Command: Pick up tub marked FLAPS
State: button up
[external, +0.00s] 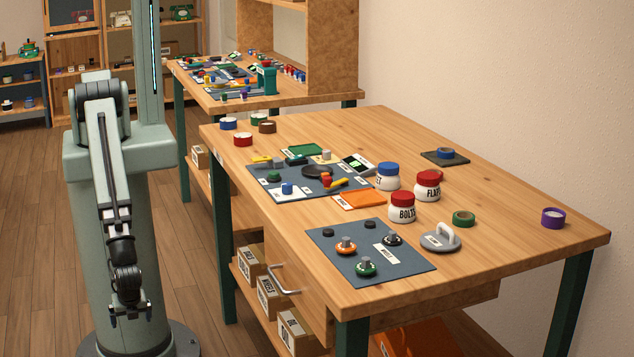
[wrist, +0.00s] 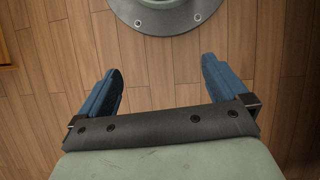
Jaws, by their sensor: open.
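Three white tubs stand on the wooden table in the external view. One with a red lid (external: 428,186) sits at the back right of the group; its partly turned label starts with FL and looks like FLAPS. A second red-lidded tub (external: 402,207), marked BOLTS, stands in front of it to the left. A blue-lidded tub (external: 387,177) stands behind left, its label partly hidden. My gripper (external: 128,312) hangs low beside my column, left of the table and far from the tubs. In the wrist view its blue fingers (wrist: 163,68) are apart with nothing between them.
A grey weight with a handle (external: 441,237) and green tape (external: 463,218) lie near the tubs. A dark mat (external: 372,273) with several knobs lies in front, and another mat (external: 262,187) with small parts to the left. The table's right side is mostly clear.

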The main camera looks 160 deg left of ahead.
jog(key=w+a+r+n+t+h, duration=0.1)
jog(key=w+a+r+t, duration=0.15)
jog(key=w, duration=1.05)
jog(key=w+a+r+n+t, duration=0.1)
jog(key=w+a+r+t, duration=0.2)
jog(key=w, duration=1)
jog(key=w+a+r+n+t+h, duration=0.15)
jog(key=w+r, duration=0.25)
jog(key=w, duration=0.9)
jog(key=w+a+r+n+t+y, duration=0.1)
jog(key=w+a+r+t, duration=0.2)
jog(key=w+a+r, duration=0.5)
jog(key=w+a+r+n+t, duration=0.1)
jog(key=w+a+r+t, duration=0.15)
jog(key=w+r, duration=0.85)
jog(key=w+a+r+n+t+y, duration=0.1)
jog(key=w+a+r+t, duration=0.2)
jog(key=w+a+r, duration=0.55)
jog(key=w+a+r+n, duration=0.1)
jog(key=a+r+n, duration=0.1)
jog(key=a+r, duration=0.6)
notch_tip(320, 180, up, 10)
jog(key=n+g+y, duration=0.1)
jog(key=n+g, duration=1)
send_over(429, 175)
jog(key=shift+t, duration=0.25)
notch_tip(429, 175, down, 8)
jog(key=shift+d+f, duration=0.15)
jog(key=shift+s+f, duration=0.1)
jog(key=shift+f, duration=2.65)
